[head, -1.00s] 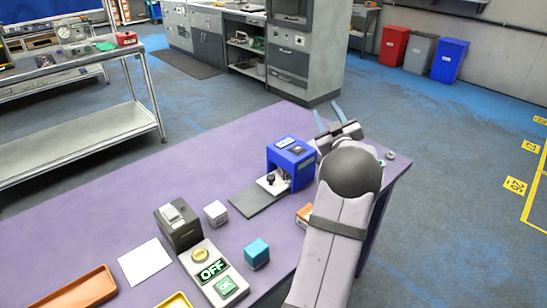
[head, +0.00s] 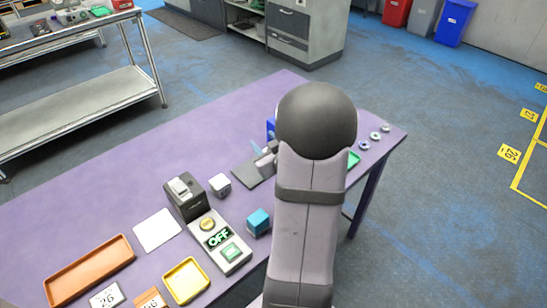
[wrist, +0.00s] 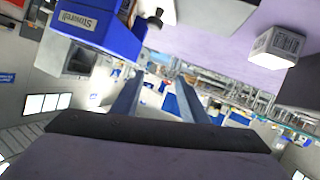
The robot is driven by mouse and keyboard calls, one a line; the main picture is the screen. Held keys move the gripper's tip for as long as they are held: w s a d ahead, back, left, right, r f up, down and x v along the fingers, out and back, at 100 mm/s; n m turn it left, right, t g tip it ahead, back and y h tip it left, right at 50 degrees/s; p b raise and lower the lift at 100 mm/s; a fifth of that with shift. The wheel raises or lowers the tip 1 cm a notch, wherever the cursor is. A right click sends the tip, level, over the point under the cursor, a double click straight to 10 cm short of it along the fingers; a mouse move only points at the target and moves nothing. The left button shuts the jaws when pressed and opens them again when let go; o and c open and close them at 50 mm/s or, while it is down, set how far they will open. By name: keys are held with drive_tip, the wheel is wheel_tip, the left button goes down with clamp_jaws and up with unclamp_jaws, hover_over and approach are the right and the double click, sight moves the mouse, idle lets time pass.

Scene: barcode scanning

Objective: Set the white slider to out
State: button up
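The blue device (wrist: 98,25) with a white label fills the upper left of the wrist view. In the head view only a sliver of it (head: 271,128) shows beside my arm. The white slider (wrist: 166,11), with a dark round knob, shows at the top edge of the wrist view, partly cut off. It is hidden behind my arm in the head view. My gripper (wrist: 160,80) is open with nothing between its fingers. In the head view my gripper (head: 258,152) hangs over the dark plate in front of the device, apart from the slider as far as I can tell.
On the purple table (head: 130,190) stand a white cube (head: 220,185), a teal cube (head: 258,222), a black device (head: 185,196) and an OFF/OK panel (head: 219,241). Orange (head: 90,270) and yellow (head: 186,281) trays lie at front left. Small rings (head: 375,136) lie at the right.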

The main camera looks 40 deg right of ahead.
drive_tip(key=s+f+m+b, duration=0.1)
drive_tip(key=f, duration=0.1)
drive_tip(key=s+d+f+m+b, duration=0.1)
drive_tip(key=s+b, duration=0.1)
drive_tip(key=s+d+f+m+b, duration=0.1)
drive_tip(key=s+f, duration=0.1)
drive_tip(key=shift+f+m+g, duration=0.3)
drive_tip(key=shift+f+g, duration=0.05)
drive_tip(key=shift+g, duration=0.05)
drive_tip(key=shift+w+d, duration=0.1)
drive_tip(key=shift+w, duration=0.05)
drive_tip(key=shift+h, duration=0.3)
drive_tip(key=shift+x, duration=3.55)
clamp_jaws()
